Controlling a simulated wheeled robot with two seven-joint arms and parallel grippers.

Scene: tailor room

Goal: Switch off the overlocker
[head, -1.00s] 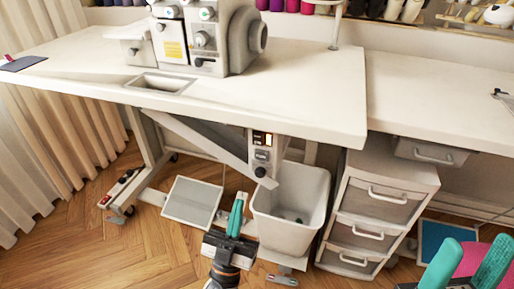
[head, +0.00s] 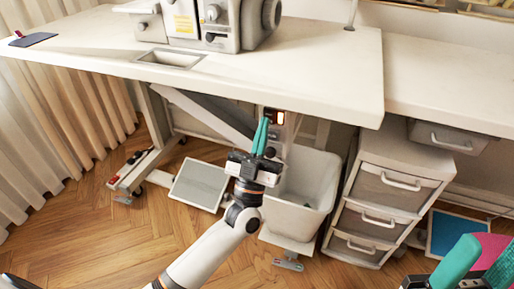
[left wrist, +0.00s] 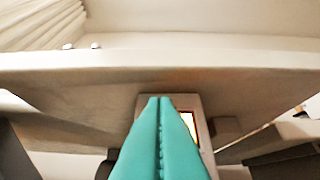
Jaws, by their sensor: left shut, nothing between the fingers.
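The overlocker (head: 205,22) stands on the white table, its top cut off in the head view. A control box with a lit orange switch (head: 276,117) hangs under the table's front edge. The lit switch also shows in the left wrist view (left wrist: 189,124), just right of the fingers and partly hidden by them. My left gripper (head: 262,122) is shut and empty, its teal fingers pointing up in front of the box. Contact with the switch cannot be told. My right gripper (head: 490,246) is at the lower right, its teal fingers apart and empty.
The white tabletop (head: 300,62) overhangs the box. A bin (head: 308,190) stands below it, with a drawer unit (head: 385,195) to the right. A grey foot panel (head: 199,185) is on the floor at left. A pink object (head: 492,250) is behind my right gripper.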

